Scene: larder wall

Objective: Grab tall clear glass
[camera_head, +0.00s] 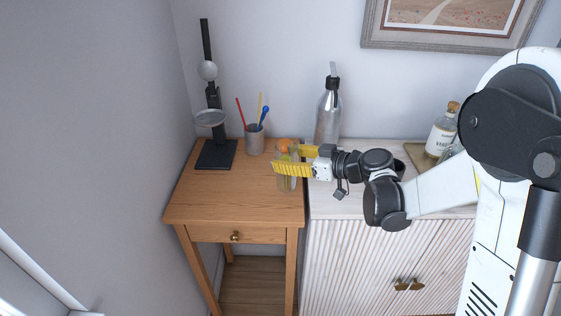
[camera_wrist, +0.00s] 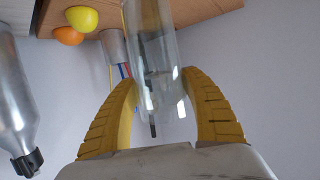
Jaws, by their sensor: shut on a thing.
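The tall clear glass (camera_wrist: 152,45) stands between the two yellow fingers of my gripper (camera_wrist: 160,80) in the wrist view. The fingers are shut on its sides. In the head view the glass (camera_head: 286,181) is faint, at the right edge of the wooden side table (camera_head: 215,200). My gripper (camera_head: 287,160) reaches in from the right there and partly covers it. I cannot tell whether its base touches the tabletop.
An orange (camera_head: 284,145) and a green-yellow fruit (camera_wrist: 82,18) lie behind the glass. A pen cup (camera_head: 254,140), a black stand (camera_head: 216,155) and a metal bottle (camera_head: 328,112) are near. A glass bottle (camera_head: 441,132) stands on the ribbed cabinet (camera_head: 360,245). The table's front left is clear.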

